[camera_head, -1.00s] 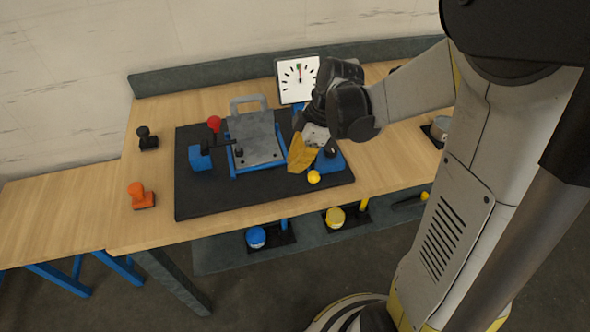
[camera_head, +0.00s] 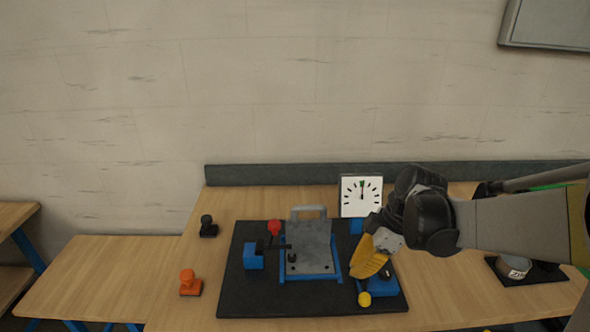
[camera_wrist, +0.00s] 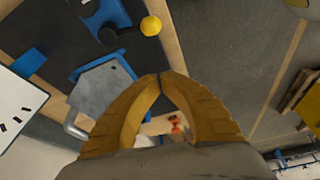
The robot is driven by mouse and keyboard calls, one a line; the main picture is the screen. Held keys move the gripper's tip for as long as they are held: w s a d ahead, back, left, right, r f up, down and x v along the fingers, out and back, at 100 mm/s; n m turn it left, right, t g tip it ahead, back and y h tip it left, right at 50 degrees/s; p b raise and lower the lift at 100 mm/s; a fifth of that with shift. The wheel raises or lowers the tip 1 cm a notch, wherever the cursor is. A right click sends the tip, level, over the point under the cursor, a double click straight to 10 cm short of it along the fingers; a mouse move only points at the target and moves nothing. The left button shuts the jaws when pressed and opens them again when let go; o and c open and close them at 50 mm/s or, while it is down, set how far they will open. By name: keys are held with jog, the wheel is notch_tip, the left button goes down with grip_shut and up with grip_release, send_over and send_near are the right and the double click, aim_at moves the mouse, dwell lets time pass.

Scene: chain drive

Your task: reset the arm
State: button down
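My gripper (camera_head: 362,272) has yellow fingers and hangs over the right part of the black mat (camera_head: 240,290), next to the grey plate with a handle (camera_head: 308,246). In the wrist view the fingertips of my gripper (camera_wrist: 160,76) meet, with nothing held between them. The grey plate (camera_wrist: 103,88) shows beyond the fingers there, in its blue frame. A blue block (camera_head: 383,287) and a yellow ball (camera_head: 365,299) are close to the fingers in the head view. The exact height of the fingers above the mat is hard to tell.
A dial gauge (camera_head: 360,196) stands behind the mat. A red knob (camera_head: 274,227) rises at the plate's left. A black stamp-like piece (camera_head: 208,227) and an orange one (camera_head: 190,284) stand on the wood at left. A low dark backboard (camera_head: 280,174) runs along the wall.

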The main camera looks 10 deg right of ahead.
jog(key=s+a+r+m+t+h+b, duration=0.1)
jog(key=s+a+m+t+h+b, duration=0.1)
jog(key=s+m, duration=0.3)
jog(key=s+a+r+m+t+h+b, duration=0.1)
jog(key=s+a+m+t+b, duration=0.1)
jog(key=s+m, duration=0.3)
jog(key=m+t+b, duration=0.1)
jog(key=m, duration=0.3)
jog(key=shift+s+r+t+h, duration=0.3)
jog(key=shift+s+t+h, duration=0.05)
jog(key=shift+t+h, duration=0.05)
jog(key=shift+d, duration=0.1)
